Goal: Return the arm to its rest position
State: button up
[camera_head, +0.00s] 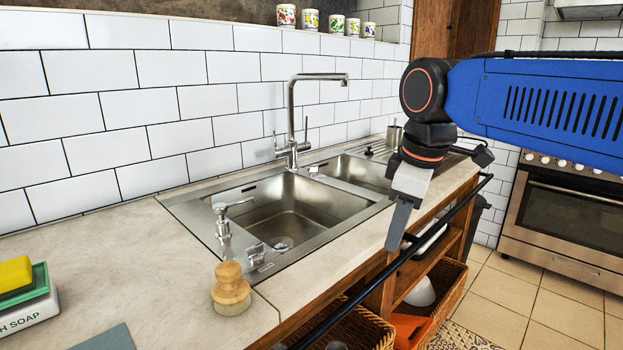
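My blue arm (550,105) reaches in from the right edge, with a black wrist hanging down at its end. My gripper (398,238) points down in front of the counter's front edge, right of the sink. Its grey fingers are seen nearly edge-on, so the gap between them does not show. I see no object hanging from it.
A steel sink (285,215) with a tall faucet (292,120) is set in the counter (130,255). A wooden brush (231,290) stands near the counter's front edge. A black rail (400,262) runs along the front. An oven (570,220) stands right, beyond open tiled floor.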

jog(key=s+d+f+m+t, duration=0.1)
jog(key=s+d+f+m, duration=0.5)
jog(key=f, duration=0.3)
jog(key=s+d+f+m+t+h, duration=0.1)
jog(key=s+d+f+m, duration=0.5)
jog(key=f, duration=0.4)
jog(key=shift+s+d+f, duration=0.3)
jog(key=shift+s+d, duration=0.1)
jog(key=shift+d, duration=0.35)
